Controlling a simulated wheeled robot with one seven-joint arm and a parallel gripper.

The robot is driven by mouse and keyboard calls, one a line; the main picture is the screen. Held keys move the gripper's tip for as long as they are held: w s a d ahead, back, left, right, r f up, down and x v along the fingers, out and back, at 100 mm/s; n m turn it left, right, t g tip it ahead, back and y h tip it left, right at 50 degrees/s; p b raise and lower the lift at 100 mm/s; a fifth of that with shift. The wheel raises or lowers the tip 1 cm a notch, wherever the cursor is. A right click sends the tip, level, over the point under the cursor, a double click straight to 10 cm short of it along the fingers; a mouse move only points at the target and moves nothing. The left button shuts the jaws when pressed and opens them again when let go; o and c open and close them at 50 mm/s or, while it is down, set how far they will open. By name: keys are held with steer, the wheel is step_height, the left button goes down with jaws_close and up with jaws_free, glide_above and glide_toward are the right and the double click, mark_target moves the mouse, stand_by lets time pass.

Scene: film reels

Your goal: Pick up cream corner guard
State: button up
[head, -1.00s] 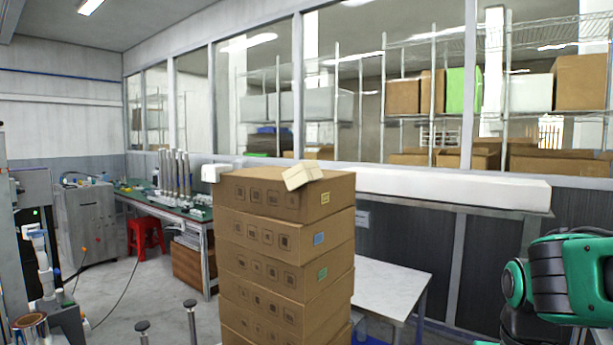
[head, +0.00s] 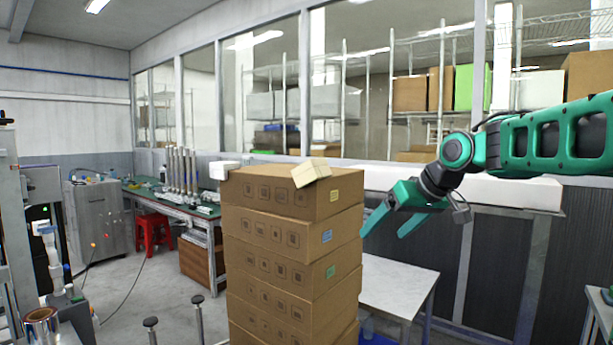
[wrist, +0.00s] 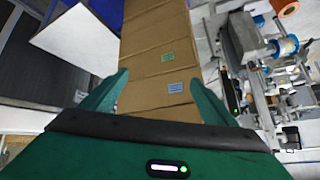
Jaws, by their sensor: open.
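The cream corner guard (head: 311,172) rests on the top front-right edge of a stack of cardboard boxes (head: 280,235), tilted and partly overhanging the edge. My gripper (head: 384,228) is open and empty, to the right of the stack and lower than the guard. In the wrist view, the open fingers of my gripper (wrist: 160,95) frame the side of the stacked boxes (wrist: 157,62), with the green and blue labels in sight. The corner guard cannot be made out in the wrist view.
A white table (head: 398,288) stands behind and right of the stack. A long white ledge (head: 480,188) runs under the windows. A green workbench (head: 165,195) and red stool (head: 153,231) are at the left. Metal posts (head: 197,318) stand in front left.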

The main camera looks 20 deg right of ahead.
steer(key=w+a+r+n+t+y, duration=0.2)
steer(key=w+a+r+n+y, duration=0.15)
steer(key=w+r, duration=0.5)
steer(key=n+y, duration=0.3)
steer(key=n, duration=0.1)
glide_toward(320, 161)
steer(key=w+a+f, duration=0.1)
steer(key=a, duration=0.1)
steer(key=x, duration=0.4)
steer(key=shift+w+f, duration=0.15)
steer(key=shift+w, duration=0.05)
steer(key=shift+x, duration=3.05)
steer(key=shift+w+d, duration=0.15)
steer(key=shift+d, duration=0.05)
steer(key=c, duration=1.2)
